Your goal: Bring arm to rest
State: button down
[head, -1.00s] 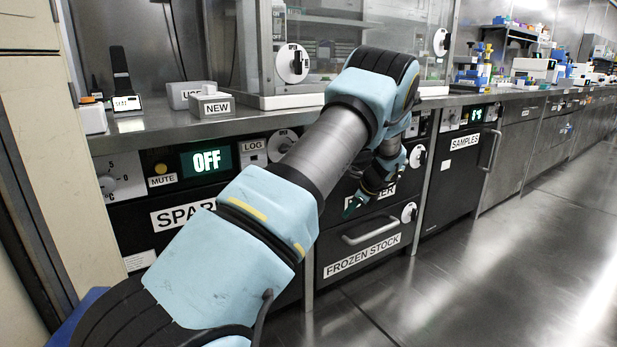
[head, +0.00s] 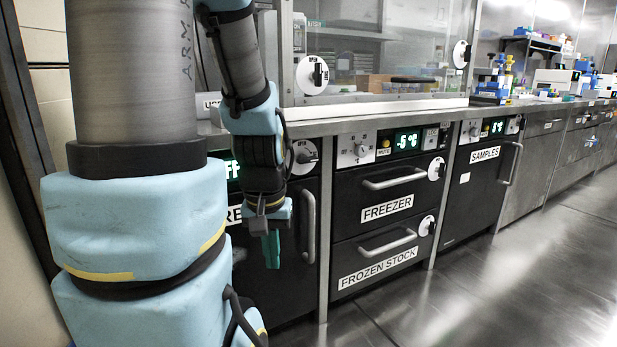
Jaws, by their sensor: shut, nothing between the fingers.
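My arm is folded up at the left of the head view, its thick links covering much of that side. My gripper (head: 271,250) hangs pointing down from the wrist, with teal fingers. The fingers are together and nothing is held. The gripper is in front of the dark cabinet (head: 300,278) left of the freezer and appears apart from its handle (head: 309,226).
The freezer drawer (head: 385,203) and the frozen stock drawer (head: 381,262) are shut. The samples unit (head: 462,200) to their right is shut. A steel counter (head: 400,118) runs above them. The floor (head: 470,285) at the right is clear.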

notch_tip(320, 180, up, 33)
jog(key=p, duration=3.2)
jog(key=shift+w+r, duration=0.2)
jog(key=shift+w, duration=0.15)
